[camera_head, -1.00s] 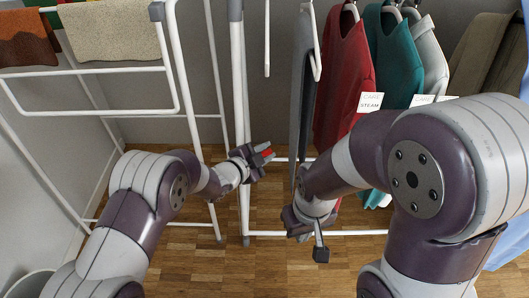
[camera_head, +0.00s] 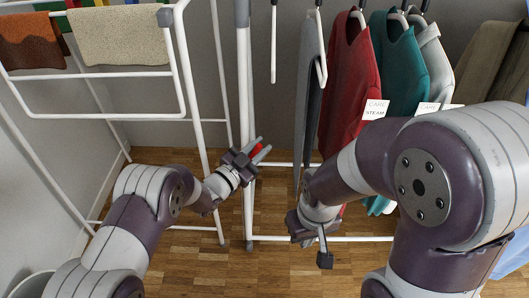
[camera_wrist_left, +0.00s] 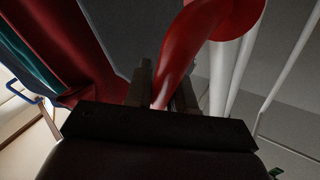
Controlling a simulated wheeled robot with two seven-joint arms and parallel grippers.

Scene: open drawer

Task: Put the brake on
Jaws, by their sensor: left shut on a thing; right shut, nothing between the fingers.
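The brake lever is a smooth red piece (camera_wrist_left: 185,50) that widens to a rounded end at the top of the left wrist view. A small part of the red lever (camera_head: 257,149) also shows between my left fingers in the head view. My left gripper (camera_head: 261,152) is shut on the red lever, beside the white upright pole of the clothes rack. Its fingertips (camera_wrist_left: 163,90) flank the lever in the left wrist view. The lever's mount is hidden. My right gripper (camera_head: 325,260) is shut and empty, pointing down in front of the rack's lower bar.
The white rack pole (camera_head: 243,90) stands close to my left gripper. A red garment (camera_head: 345,90) and a teal garment (camera_head: 396,70) hang to the right, behind my right arm. A white drying rack (camera_head: 110,115) with cloths stands at left. Wooden floor (camera_head: 200,270) shows below.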

